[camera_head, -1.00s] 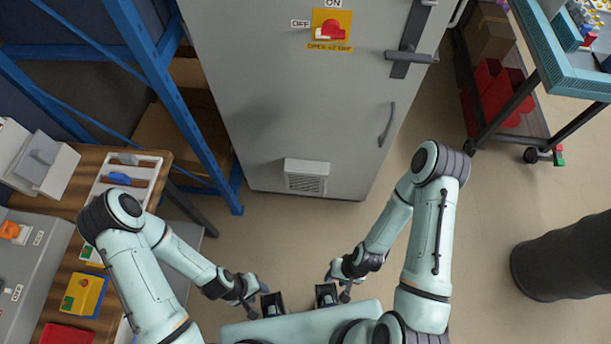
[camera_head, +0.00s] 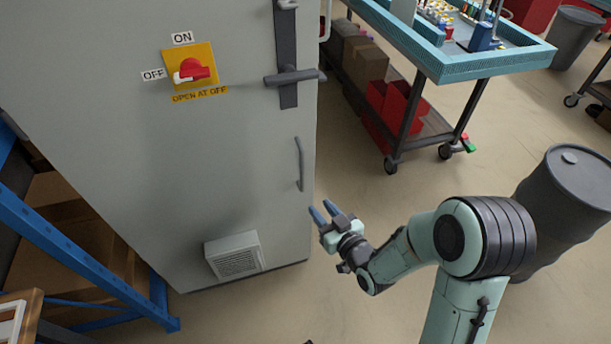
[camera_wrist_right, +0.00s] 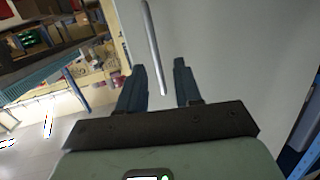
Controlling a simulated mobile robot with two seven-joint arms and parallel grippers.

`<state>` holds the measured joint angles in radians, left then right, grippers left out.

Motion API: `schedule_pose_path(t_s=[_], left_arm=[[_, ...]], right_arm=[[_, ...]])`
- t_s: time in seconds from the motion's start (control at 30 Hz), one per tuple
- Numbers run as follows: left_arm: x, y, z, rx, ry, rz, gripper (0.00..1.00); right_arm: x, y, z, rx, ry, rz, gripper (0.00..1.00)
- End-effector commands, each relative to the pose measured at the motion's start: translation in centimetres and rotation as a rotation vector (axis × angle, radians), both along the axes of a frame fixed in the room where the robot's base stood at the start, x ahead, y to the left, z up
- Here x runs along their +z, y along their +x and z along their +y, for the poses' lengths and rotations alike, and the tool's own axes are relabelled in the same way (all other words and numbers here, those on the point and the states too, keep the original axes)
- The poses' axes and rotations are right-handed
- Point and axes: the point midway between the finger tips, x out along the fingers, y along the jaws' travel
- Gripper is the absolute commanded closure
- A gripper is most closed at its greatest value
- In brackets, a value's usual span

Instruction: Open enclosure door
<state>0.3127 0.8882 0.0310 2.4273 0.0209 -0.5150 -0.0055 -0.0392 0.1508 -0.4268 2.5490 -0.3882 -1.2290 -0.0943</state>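The grey enclosure (camera_head: 150,150) stands at the left of the head view with its door closed. On the door are a red rotary switch (camera_head: 194,71) on a yellow plate, its handle pointing toward the OFF label, a dark latch lever (camera_head: 290,77) and a slim vertical handle (camera_head: 299,164). My right gripper (camera_head: 322,210) is open and empty, just below and right of the vertical handle. In the right wrist view the handle (camera_wrist_right: 153,50) appears between the two open fingers (camera_wrist_right: 161,84), farther forward and apparently not gripped. My left gripper is out of view.
A teal-topped cart (camera_head: 465,66) with red bins below stands at the back right. A black barrel (camera_head: 565,205) stands at the right, behind my right arm. A blue rack (camera_head: 70,255) is at the left. The floor in front of the door is clear.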

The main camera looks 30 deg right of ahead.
Motion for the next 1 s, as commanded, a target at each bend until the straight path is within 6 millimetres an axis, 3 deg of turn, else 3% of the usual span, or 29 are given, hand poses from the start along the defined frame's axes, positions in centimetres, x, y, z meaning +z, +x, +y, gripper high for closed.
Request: schedule_pose_path(t_s=[0.07,0.27,0.8,1.0], left_arm=[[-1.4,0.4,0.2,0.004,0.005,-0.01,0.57],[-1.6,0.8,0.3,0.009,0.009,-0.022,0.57],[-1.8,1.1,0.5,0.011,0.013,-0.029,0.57],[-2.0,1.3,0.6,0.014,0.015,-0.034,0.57]], right_arm=[[1.6,0.0,-0.5,-0.002,-0.017,-0.097,0.66],[3.5,0.6,-0.9,-0.003,-0.029,-0.168,0.66],[3.4,10.8,-1.2,-0.003,-0.029,-0.165,0.66],[3.4,12.9,-1.4,-0.004,-0.028,-0.163,0.66]])
